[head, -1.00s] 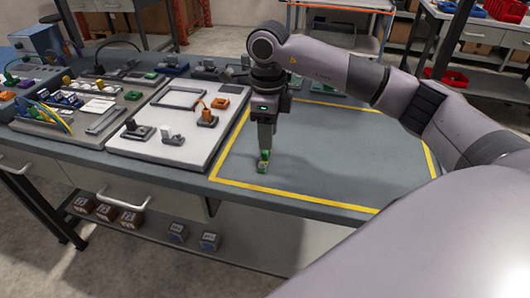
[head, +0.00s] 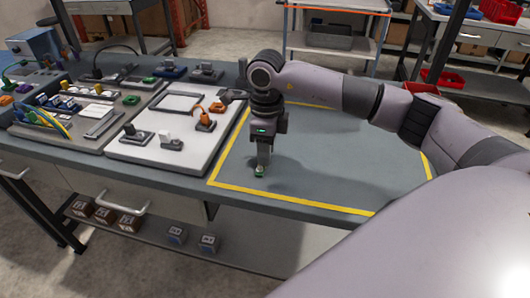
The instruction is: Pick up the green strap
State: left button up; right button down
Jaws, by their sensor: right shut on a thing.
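The green strap (head: 259,174) is a small green piece at the front left part of the yellow-outlined area on the grey bench. My right gripper (head: 261,168) points straight down and is shut on it. The fingers cover most of the strap, and only a little green shows at the tips. The strap is at or very near the bench top; I cannot tell whether it touches. My left gripper is not in view.
The yellow-outlined area (head: 340,165) is clear around my gripper. Left of it lies a white board (head: 185,155) with black, white and orange fixtures. A grey panel (head: 75,135) with cables and small parts lies further left.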

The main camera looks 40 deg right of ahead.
notch_tip(320, 180, up, 20)
jog(key=shift+p, duration=0.45)
jog(key=shift+r+p, duration=0.95)
jog(key=shift+p, duration=0.05)
dwell(0.5)
dwell(0.4)
jog(key=shift+r, duration=1.5)
